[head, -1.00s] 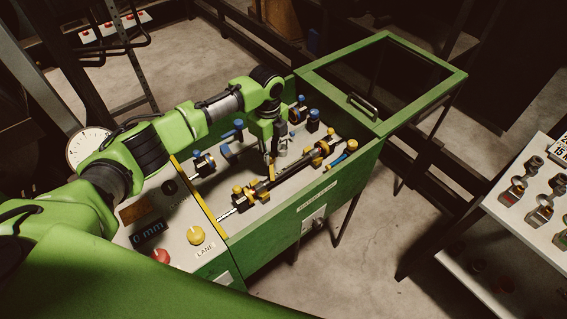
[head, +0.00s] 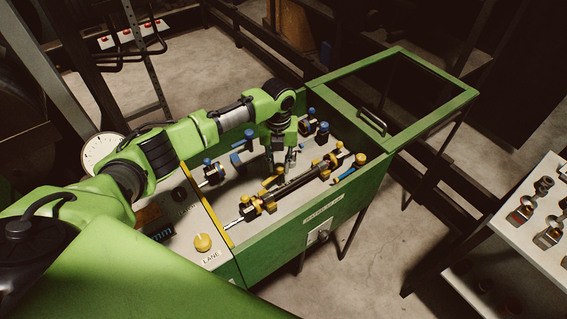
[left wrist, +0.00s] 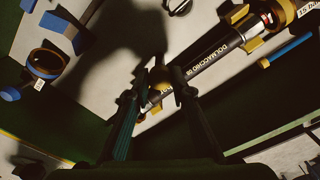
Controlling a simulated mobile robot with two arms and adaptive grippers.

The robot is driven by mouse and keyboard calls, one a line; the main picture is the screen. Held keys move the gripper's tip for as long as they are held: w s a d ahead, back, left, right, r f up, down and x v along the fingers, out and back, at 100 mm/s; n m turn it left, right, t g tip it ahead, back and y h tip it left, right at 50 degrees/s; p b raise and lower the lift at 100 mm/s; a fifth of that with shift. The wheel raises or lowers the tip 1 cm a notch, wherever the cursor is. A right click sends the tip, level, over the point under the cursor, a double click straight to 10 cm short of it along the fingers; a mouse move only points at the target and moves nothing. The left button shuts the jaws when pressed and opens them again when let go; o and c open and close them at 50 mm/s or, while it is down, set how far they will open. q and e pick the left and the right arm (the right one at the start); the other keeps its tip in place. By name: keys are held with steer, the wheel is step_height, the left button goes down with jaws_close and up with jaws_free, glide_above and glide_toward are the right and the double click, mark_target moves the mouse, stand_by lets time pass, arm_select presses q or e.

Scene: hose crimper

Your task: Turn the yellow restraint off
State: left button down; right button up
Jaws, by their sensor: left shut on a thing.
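A long black hose (head: 296,188) lies along the front of the open green machine, between yellow-knobbed fittings. It carries white lettering in the left wrist view (left wrist: 207,56). My left gripper (head: 282,168) points down into the machine, just behind the hose. In the left wrist view its two dark fingers (left wrist: 157,82) are around a small yellow piece, the yellow restraint (left wrist: 158,75), and are shut on it. The fingers hide part of it, and I cannot tell how far it is turned. My right gripper is in neither view.
Blue-knobbed fittings (head: 318,130) stand along the back of the machine bed. The glazed lid (head: 425,110) is at the right. The control panel (head: 200,225) with a yellow knob is at the left. A white shelf (head: 525,235) with metal fittings stands at the far right.

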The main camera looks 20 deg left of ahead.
mark_target(279, 166)
arm_select(q)
steer(key=shift+m, duration=0.7)
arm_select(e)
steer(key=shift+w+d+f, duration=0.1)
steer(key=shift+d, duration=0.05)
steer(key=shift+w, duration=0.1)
arm_select(q)
steer(key=c, duration=1.8)
jaws_free()
steer(key=shift+o, duration=0.2)
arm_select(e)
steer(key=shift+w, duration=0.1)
arm_select(q)
step_height(279, 166, up, 12)
